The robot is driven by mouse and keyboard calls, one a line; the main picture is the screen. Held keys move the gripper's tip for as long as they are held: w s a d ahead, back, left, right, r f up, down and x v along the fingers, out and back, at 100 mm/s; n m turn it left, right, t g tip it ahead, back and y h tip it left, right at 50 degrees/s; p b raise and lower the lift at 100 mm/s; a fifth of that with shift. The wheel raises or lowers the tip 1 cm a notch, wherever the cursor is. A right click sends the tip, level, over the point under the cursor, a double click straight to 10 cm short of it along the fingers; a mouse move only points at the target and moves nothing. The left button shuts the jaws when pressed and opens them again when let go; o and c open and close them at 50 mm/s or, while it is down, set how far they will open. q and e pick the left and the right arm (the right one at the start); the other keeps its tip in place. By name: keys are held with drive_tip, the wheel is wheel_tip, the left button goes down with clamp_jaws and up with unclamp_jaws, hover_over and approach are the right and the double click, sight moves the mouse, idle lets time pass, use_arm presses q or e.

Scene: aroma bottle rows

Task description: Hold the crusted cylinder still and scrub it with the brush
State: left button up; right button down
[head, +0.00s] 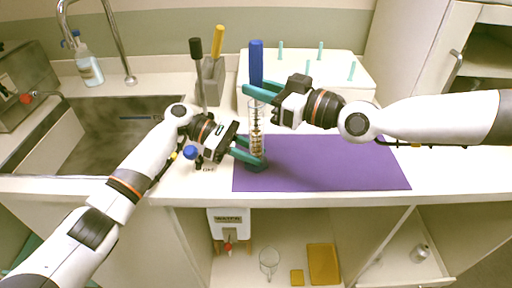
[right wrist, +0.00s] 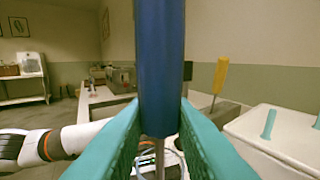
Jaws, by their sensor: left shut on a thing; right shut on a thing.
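The crusted cylinder (head: 256,118) is clear and upright at the left part of the purple mat (head: 330,165), with brownish crust inside its lower half. My left gripper (head: 254,158) is shut around its lower part, close to the mat. My right gripper (head: 259,92) is shut on the blue handle of the brush (head: 256,62), right above the cylinder's mouth. The handle is upright and also fills the middle of the right wrist view (right wrist: 160,70), with a thin metal rod below it. The rod lines up with the cylinder; the bristles cannot be made out clearly.
A grey holder (head: 213,82) with yellow-handled and black-handled tools stands behind. A white rack (head: 330,68) with teal pegs is at the back right. The sink (head: 80,135) lies left. A blue-capped bottle (head: 190,153) is beside my left arm. The mat's right side is clear.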

sight(262, 72)
drive_tip(key=shift+r, duration=1.75)
drive_tip(key=shift+f, duration=2.3)
drive_tip(key=shift+r, duration=2.3)
drive_tip(key=shift+r, duration=4.4)
